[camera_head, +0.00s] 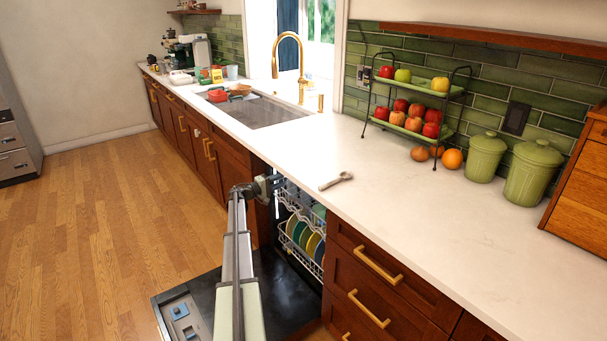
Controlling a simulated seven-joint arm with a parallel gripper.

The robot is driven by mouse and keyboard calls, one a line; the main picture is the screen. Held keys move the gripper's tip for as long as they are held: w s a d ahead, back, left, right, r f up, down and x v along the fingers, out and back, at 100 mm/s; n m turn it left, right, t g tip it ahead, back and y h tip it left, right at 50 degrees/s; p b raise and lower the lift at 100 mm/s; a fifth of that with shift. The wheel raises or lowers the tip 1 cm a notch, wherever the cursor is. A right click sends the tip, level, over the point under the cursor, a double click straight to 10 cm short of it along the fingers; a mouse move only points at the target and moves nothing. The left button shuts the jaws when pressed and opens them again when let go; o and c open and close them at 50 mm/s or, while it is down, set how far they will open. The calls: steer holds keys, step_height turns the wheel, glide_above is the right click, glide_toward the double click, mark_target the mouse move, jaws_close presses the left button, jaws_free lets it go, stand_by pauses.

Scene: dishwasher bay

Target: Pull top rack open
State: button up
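The dishwasher stands open under the counter, with its dark door (279,288) folded down over the floor. The top rack (293,208), of pale wire, is inside the opening and holds a few dishes that are partly hidden. The lower rack (292,251) is below it and holds several coloured plates. My arm reaches over the door from the bottom of the view. My gripper (273,184) is at the left front of the opening, close to the top rack. Whether it touches the rack, and whether its fingers are open or shut, I cannot tell.
Wooden drawers with gold handles (378,266) are right of the opening. The wooden floor (110,220) on the left is clear.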

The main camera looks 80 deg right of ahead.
steer(key=x, duration=1.3)
steer(key=shift+s+d+f, duration=0.15)
steer(key=shift+s+d, duration=0.1)
steer(key=shift+s, duration=0.05)
jaws_close()
